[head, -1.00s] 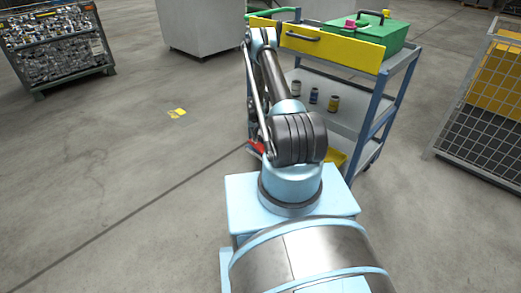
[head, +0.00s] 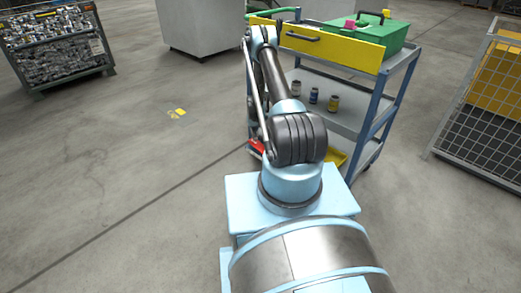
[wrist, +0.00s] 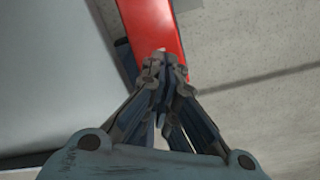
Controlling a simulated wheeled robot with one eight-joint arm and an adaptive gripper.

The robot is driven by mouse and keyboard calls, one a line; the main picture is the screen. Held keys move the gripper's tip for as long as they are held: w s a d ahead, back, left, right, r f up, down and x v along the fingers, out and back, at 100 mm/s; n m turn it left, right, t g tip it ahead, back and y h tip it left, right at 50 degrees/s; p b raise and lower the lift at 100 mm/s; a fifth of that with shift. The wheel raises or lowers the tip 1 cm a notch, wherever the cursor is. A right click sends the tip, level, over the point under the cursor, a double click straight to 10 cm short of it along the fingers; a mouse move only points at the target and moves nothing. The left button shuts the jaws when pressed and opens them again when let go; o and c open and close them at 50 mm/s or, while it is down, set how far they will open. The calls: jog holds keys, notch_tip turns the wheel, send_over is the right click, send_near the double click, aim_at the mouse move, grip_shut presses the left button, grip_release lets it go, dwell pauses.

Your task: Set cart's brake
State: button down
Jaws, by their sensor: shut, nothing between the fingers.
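The cart (head: 375,118) has a blue-grey frame, grey shelves and a yellow drawer front (head: 330,47). It stands just beyond my arm. A red brake pedal (head: 256,145) shows low at the cart's near left corner, partly hidden by my arm. In the wrist view the red pedal (wrist: 152,25) runs from the top edge down to my fingertips. My gripper (wrist: 165,68) is shut and empty, its tips overlapping the pedal's lower end in the picture. I cannot tell whether they touch it. My arm hides the gripper in the head view.
A green toolbox (head: 375,37) sits on the cart's top, and several small cans (head: 315,96) stand on its middle shelf. A wire cage with yellow contents (head: 485,110) is at right. A metal bin (head: 55,45) and grey cabinet (head: 197,27) stand behind.

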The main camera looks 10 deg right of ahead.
notch_tip(320, 180, up, 6)
dwell(0.9)
dwell(0.3)
